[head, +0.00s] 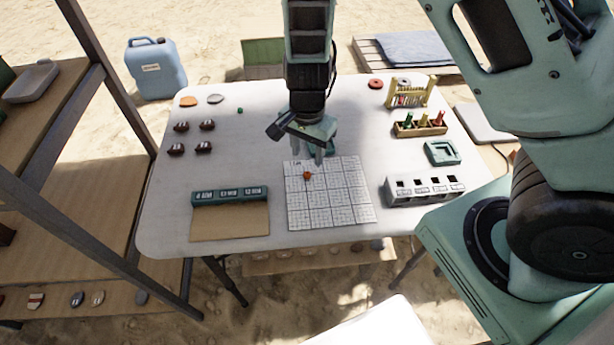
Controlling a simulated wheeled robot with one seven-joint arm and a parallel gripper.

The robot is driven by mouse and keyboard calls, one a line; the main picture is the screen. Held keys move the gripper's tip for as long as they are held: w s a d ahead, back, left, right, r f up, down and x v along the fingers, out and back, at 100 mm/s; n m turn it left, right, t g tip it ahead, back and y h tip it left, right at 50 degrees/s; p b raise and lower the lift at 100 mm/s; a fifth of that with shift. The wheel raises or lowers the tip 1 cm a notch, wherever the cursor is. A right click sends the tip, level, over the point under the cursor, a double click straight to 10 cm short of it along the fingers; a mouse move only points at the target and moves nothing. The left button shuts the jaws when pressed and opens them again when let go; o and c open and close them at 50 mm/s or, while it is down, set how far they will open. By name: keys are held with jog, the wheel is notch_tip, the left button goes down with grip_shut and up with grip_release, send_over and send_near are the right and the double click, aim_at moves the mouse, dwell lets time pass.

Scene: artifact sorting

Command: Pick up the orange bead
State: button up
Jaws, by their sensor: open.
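The orange bead (307,176) is small and sits on the white gridded sheet (330,209) near its upper left part. My gripper (319,156) is above the table at the sheet's far edge, fingers pointing down. It is open, with nothing seen between the fingers. The bead shows just below and left of the fingertips in the picture, apart from them as far as I can tell. The exact height of the fingertips over the sheet is hard to tell.
A grey slotted block (425,191), a teal square tray (443,153) and a wooden rack (420,129) stand right. Dark red pieces (205,148) lie at left. The table (252,150) is bare between.

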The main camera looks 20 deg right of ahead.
aim_at(307, 173)
notch_tip(307, 173, down, 7)
jog(key=shift+r+b, duration=0.2)
jog(key=shift+b, duration=0.25)
grip_shut()
